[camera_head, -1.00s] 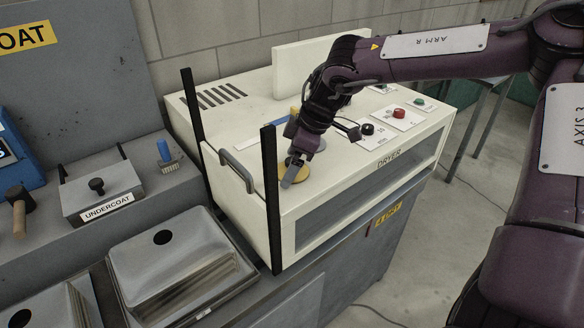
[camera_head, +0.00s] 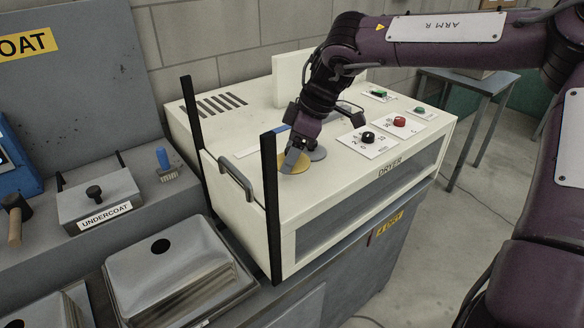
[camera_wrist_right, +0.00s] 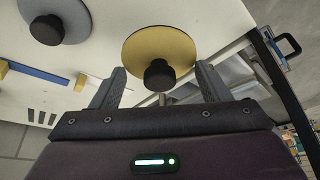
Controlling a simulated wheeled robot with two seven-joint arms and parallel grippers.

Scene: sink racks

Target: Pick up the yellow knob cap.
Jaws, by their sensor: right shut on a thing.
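The yellow knob cap (camera_head: 296,167) is a round yellow disc with a black knob, over the white dryer top. In the head view my right gripper (camera_head: 292,160) comes down on it from above and covers part of it. In the right wrist view the yellow knob cap (camera_wrist_right: 146,45) sits ahead of the two fingers (camera_wrist_right: 160,85), which flank its black knob. The right gripper is shut on the cap; exact finger contact is not clear. I cannot tell how high the cap is above the dryer top. My left gripper is not in view.
A grey knob cap (camera_head: 318,153) lies close beside the yellow one; it also shows in the wrist view (camera_wrist_right: 55,15). Black (camera_head: 367,138), red (camera_head: 400,121) and green knobs are to the right. A black upright post (camera_head: 270,200) and a handle (camera_head: 236,175) stand at the dryer's left side.

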